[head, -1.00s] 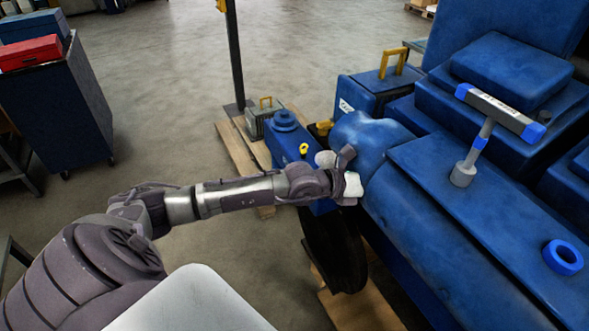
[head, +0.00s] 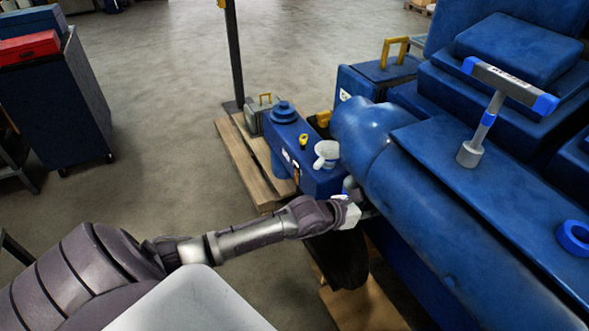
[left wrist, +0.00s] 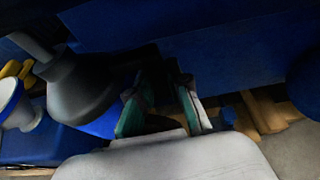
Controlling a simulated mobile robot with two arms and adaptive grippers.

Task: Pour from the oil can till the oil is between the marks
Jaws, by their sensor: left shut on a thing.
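My left gripper (head: 358,207) is low beside the near end of the blue engine (head: 425,205). In the left wrist view its two fingers (left wrist: 162,102) are shut on what appears to be the oil can. A dark grey rounded body with a narrow neck (left wrist: 78,88), seemingly the can, sits left of the fingers, tilted, with blue below it. The grip itself is mostly hidden. A white funnel-like piece (head: 326,153) stands on the blue housing (head: 308,172); it also shows in the left wrist view (left wrist: 18,103). The oil level and marks cannot be made out. My right gripper is not in view.
A small yellow handle (head: 303,141) sticks up from the housing. A T-shaped tool (head: 490,112) and a blue ring (head: 574,237) are on the engine top. A wooden pallet (head: 245,165) lies beyond; open floor is to the left.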

